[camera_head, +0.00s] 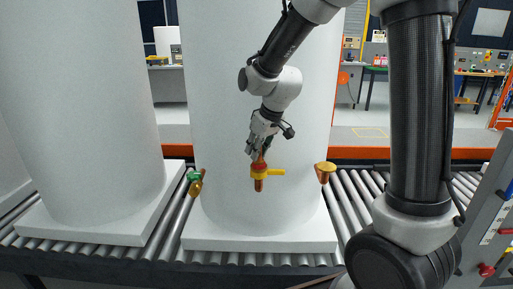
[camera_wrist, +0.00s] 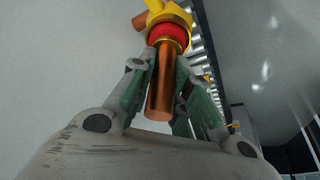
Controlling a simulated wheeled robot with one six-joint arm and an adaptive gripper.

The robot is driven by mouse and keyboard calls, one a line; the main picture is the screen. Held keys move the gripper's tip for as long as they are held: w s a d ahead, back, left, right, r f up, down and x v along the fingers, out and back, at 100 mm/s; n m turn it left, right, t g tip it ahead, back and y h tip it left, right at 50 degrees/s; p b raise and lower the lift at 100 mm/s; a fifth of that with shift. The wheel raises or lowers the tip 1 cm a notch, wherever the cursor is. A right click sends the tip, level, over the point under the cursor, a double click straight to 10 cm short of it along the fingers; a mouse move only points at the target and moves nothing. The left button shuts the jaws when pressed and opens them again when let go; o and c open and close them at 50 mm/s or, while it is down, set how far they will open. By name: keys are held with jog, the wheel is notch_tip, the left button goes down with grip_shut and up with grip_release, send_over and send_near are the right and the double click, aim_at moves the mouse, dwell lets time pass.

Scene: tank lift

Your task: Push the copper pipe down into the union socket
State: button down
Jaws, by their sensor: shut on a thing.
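My gripper (camera_head: 257,147) is in front of the middle white tank and points down at a yellow fitting. In the wrist view its green-padded fingers (camera_wrist: 163,72) are shut on the copper pipe (camera_wrist: 161,95), one on each side. The pipe's far end meets the red ring (camera_wrist: 168,33) of the yellow fitting (camera_wrist: 171,11). In the head view the red ring (camera_head: 259,167) and the yellow fitting with its side lever (camera_head: 274,173) sit just below the gripper. A copper stub (camera_head: 258,186) hangs beneath. I cannot tell how deep the pipe sits in the socket.
A green-topped brass fitting (camera_head: 195,184) is to the left, and a yellow-capped copper fitting (camera_head: 325,172) to the right. The white tank (camera_head: 222,95) stands close behind on a white base, on the roller conveyor (camera_head: 168,220). Another tank (camera_head: 80,100) is at left.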

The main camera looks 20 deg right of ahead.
jog(key=c, duration=1.3)
grip_release()
jog(key=shift+r, duration=0.1)
jog(key=v, duration=1.1)
jog(key=shift+s+r, duration=0.25)
jog(key=shift+r, duration=0.1)
jog(key=s+d+m, duration=0.1)
jog(key=s+d, duration=0.3)
jog(key=s, duration=0.3)
jog(key=s+d+m+h, duration=0.1)
jog(key=s+d+m, duration=0.1)
jog(key=s+d, duration=0.3)
jog(key=s+d+m+h, duration=0.1)
jog(key=s+d, duration=0.3)
jog(key=s, duration=0.7)
jog(key=shift+s+d+m, duration=0.1)
jog(key=shift+d+m, duration=0.05)
jog(key=shift+m, duration=0.55)
